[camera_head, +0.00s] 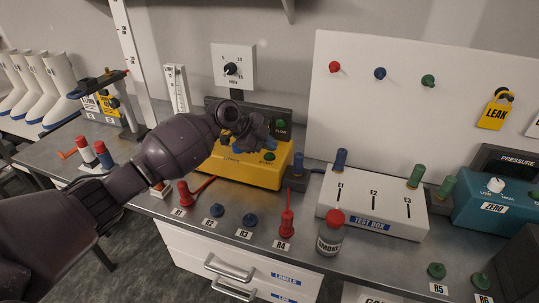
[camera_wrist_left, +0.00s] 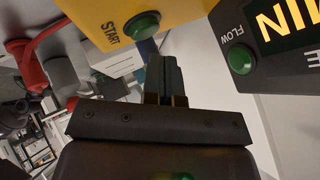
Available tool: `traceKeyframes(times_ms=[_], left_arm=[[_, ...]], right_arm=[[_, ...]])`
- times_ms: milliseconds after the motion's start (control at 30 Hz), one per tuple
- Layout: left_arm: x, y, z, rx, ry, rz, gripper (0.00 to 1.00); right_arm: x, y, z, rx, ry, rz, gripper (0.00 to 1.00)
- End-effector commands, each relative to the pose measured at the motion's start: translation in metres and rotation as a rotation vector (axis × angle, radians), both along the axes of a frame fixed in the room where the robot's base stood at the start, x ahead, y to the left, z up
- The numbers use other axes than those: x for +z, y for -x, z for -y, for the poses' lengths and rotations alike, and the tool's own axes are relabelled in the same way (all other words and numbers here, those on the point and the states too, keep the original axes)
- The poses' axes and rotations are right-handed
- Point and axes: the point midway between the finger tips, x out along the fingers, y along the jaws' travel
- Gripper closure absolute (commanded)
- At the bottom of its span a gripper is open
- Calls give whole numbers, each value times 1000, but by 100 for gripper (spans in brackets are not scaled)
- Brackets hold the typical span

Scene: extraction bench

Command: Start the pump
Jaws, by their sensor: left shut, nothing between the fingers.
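The pump is a yellow box (camera_head: 240,171) on the bench, with a green button (camera_head: 269,156) on its top. In the left wrist view the yellow box (camera_wrist_left: 185,12) shows a green button (camera_wrist_left: 142,25) beside the word START. My left gripper (camera_head: 262,136) is over the yellow box, close to the green button, and hides part of the box. In the left wrist view its fingers (camera_wrist_left: 163,62) are shut and empty, with their tips just short of the button in the picture. I cannot tell the exact gap. My right gripper is not in view.
A dark display with a green FLOW button (camera_wrist_left: 240,58) stands behind the pump. A white test box (camera_head: 372,208) and a smoke can (camera_head: 330,236) are to the right. Red and blue fittings (camera_head: 249,219) line the bench front. A teal pressure unit (camera_head: 500,212) stands at far right.

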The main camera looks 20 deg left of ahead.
Motion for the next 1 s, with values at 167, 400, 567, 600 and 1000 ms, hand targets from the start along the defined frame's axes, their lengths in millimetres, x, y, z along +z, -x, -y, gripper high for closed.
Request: traceKeyframes(times_ms=[167,400,567,600,1000], left_arm=[[0,0,0,0,0,0,100],[0,0,0,0,0,0,100],[0,0,0,0,0,0,100],[0,0,0,0,0,0,100],[0,0,0,0,0,0,100]], right_arm=[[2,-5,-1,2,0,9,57],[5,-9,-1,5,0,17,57],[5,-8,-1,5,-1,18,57],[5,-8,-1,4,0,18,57],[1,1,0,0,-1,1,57]])
